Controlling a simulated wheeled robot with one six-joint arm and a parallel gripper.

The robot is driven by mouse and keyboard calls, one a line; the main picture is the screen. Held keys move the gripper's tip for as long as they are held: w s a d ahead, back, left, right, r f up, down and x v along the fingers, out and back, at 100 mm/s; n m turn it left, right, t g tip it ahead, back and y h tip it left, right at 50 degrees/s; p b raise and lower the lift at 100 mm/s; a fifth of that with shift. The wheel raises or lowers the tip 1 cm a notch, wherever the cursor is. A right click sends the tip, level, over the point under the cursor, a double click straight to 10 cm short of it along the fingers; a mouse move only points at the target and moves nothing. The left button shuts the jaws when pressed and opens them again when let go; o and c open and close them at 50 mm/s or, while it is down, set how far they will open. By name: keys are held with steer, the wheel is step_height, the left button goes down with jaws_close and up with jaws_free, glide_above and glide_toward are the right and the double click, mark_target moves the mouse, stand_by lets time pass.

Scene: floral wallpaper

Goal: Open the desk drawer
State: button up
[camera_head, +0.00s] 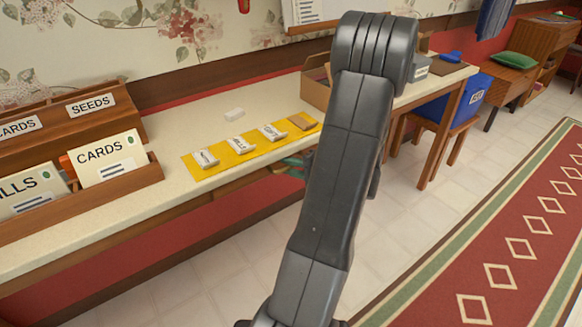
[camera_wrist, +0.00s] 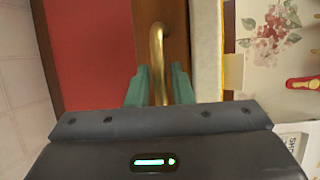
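The desk drawer front (camera_wrist: 176,30) is a brown wooden panel in the wrist view. A curved brass handle (camera_wrist: 156,45) stands out from it. My gripper (camera_wrist: 160,85) has its two green fingers on either side of the handle, which lies between them. The fingers look apart, with a narrow gap at the right of the bar; contact is not clear. In the head view my gripper's green part (camera_head: 292,166) shows below the desk's front edge, mostly hidden behind my arm.
The cream desktop (camera_head: 160,135) holds a yellow mat (camera_head: 215,172) with several small packets, a card rack (camera_head: 75,120) at the left and a cardboard box (camera_head: 316,90). The tiled floor (camera_head: 215,285) before the desk is clear.

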steer(key=shift+c, duration=0.4)
jaws_close()
